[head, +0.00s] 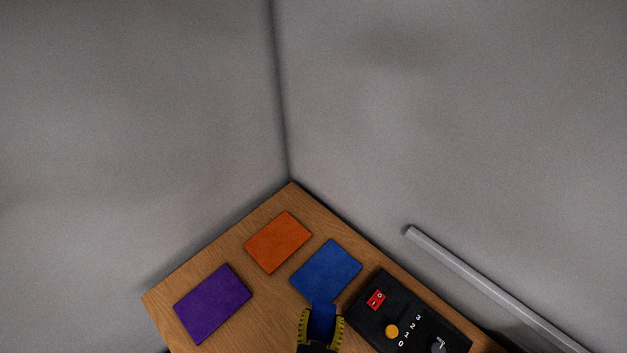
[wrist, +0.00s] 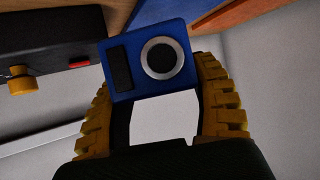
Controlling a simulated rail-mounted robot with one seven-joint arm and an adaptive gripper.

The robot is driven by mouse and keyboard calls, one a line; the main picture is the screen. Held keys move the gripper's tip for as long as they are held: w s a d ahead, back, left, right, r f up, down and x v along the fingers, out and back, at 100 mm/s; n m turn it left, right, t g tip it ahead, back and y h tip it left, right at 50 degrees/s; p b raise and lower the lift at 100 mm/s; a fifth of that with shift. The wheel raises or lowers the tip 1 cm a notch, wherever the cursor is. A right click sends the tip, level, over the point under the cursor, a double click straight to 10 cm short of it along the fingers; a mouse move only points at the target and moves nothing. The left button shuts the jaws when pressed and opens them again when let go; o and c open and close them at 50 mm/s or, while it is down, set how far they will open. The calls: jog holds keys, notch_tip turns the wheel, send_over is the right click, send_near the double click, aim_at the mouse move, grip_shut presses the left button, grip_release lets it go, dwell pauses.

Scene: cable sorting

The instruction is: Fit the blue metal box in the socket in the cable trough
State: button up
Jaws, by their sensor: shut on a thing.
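My gripper (head: 321,314) is at the bottom of the head view, near the close corner of the blue mat. Its yellow ridged fingers are shut on the blue metal box (head: 322,321). In the wrist view the box (wrist: 122,52) shows a round dark opening with a pale ring and a dark rectangular panel, between the fingers (wrist: 153,75). The box looks held clear of the table, but its height is hard to judge. A cable trough with a socket cannot be made out for certain in either view.
The wooden table (head: 210,272) bears a purple mat (head: 212,304), an orange mat (head: 278,242) and a blue mat (head: 326,270). A black control box (head: 415,325) with knobs and a red switch stands right of my gripper. A grey bar (head: 490,284) runs beyond the table's right edge.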

aim_at(314, 315)
jog(key=shift+w+a+r+n+y, duration=0.3)
jog(key=shift+a+r+n+y, duration=0.05)
jog(key=shift+a+n+y, duration=0.15)
jog(key=shift+w+a+r+n+y, duration=0.3)
jog(key=shift+a+n+y, duration=0.1)
jog(key=shift+y, duration=0.1)
jog(key=shift+r+p, duration=0.9)
jog(key=shift+p, duration=0.2)
notch_tip(314, 315, up, 11)
jog(key=s+p, duration=0.2)
jog(key=p, duration=1.7)
jog(key=shift+a+r, duration=0.15)
jog(key=shift+n+y, duration=0.3)
